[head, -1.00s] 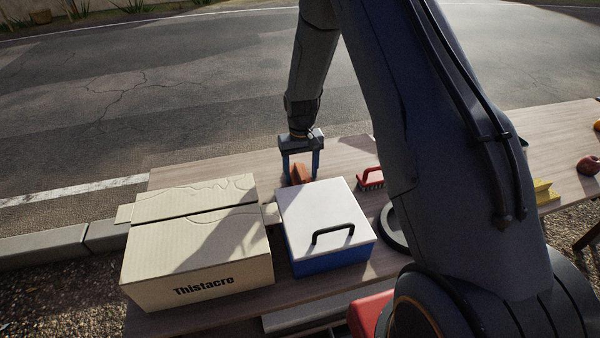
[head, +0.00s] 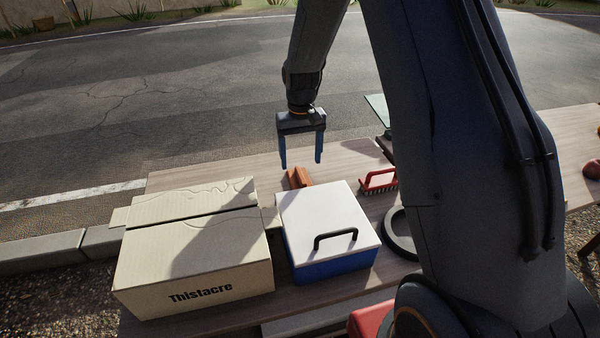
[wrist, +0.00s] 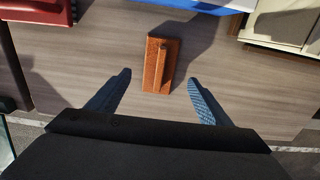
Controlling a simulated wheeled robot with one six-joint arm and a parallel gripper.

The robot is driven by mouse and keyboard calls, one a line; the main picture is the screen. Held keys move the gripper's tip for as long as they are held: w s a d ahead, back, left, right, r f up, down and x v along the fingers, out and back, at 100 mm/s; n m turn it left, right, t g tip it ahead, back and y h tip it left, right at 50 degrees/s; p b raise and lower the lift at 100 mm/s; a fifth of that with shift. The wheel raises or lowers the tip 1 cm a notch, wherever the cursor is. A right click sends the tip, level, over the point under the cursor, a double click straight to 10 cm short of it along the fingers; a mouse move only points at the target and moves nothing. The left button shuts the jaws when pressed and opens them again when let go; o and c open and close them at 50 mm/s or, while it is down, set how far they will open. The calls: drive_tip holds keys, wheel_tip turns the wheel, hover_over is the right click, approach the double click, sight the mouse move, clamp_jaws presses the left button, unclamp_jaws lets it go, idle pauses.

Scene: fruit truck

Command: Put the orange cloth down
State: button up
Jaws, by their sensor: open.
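The orange cloth (head: 298,177) lies on the wooden table behind the white-lidded blue cooler, which hides part of it. In the wrist view the cloth (wrist: 161,65) is a small orange-brown folded rectangle lying flat on the table, with a raised ridge along its middle. My gripper (head: 301,166) is open and empty above the cloth. In the wrist view my gripper's blue fingers (wrist: 158,80) are spread apart to either side, clear of the cloth.
The cooler (head: 328,209) with a black handle stands in front of the cloth. A cardboard box (head: 195,268) is to its left. A red brush (head: 379,181) lies to the right. Bare table (head: 225,168) shows left of the cloth.

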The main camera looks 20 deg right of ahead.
sight(301, 174)
drive_tip(key=shift+t, duration=0.4)
drive_tip(key=s+r, duration=0.2)
drive_tip(key=s, duration=0.2)
drive_tip(key=s+r, duration=0.3)
drive_tip(key=s, duration=0.1)
drive_tip(key=s+r+b, duration=0.1)
drive_tip(key=s+r, duration=0.2)
drive_tip(key=s, duration=0.2)
drive_tip(key=shift+t, duration=0.3)
drive_tip(key=s, duration=1.1)
drive_tip(key=shift+a, duration=0.1)
drive_tip(key=shift+s, duration=0.5)
drive_tip(key=shift+c, duration=0.5)
